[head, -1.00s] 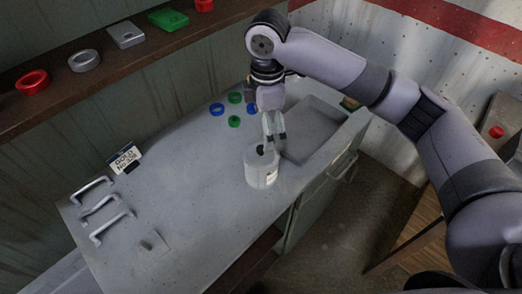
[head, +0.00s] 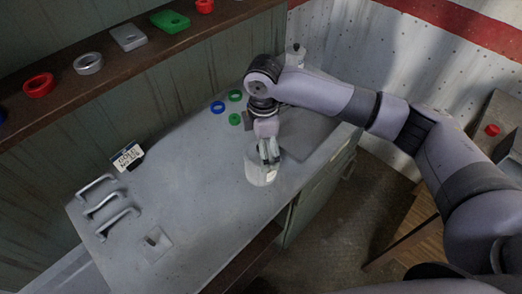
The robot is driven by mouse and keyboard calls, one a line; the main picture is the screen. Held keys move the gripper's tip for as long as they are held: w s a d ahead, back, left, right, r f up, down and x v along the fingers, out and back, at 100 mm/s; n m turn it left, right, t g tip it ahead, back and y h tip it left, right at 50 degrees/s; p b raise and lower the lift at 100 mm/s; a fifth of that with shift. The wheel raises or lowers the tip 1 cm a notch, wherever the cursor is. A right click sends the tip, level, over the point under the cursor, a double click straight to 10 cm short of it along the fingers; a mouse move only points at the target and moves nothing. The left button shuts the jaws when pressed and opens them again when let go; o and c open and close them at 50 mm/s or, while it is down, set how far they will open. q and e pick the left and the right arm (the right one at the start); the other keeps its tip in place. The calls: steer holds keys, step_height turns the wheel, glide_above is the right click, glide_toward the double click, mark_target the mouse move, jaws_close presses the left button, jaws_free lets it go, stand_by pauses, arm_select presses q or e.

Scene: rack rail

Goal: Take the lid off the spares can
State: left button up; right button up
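A pale grey can (head: 261,176) with a small label on its side stands on the grey worktop near its front edge. The label is too small to read. My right gripper (head: 269,158) points down at the top of this can, its fingers over the lid area. The fingers and arm hide the lid and its dark knob, so I cannot tell whether they grip it. A second pale container (head: 295,57) with a dark knob on top stands at the far end, partly behind my arm. My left gripper is out of view.
Blue and green rings (head: 218,107) lie behind the can. Grey handles (head: 101,205) and a small square plate (head: 156,242) lie at the left, near a sign (head: 128,157). A shelf (head: 60,98) above holds rings and blocks. The worktop's middle is clear.

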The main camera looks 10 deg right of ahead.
steer(key=c, duration=0.8)
steer(key=shift+s, duration=0.25)
steer(key=c, duration=1.3)
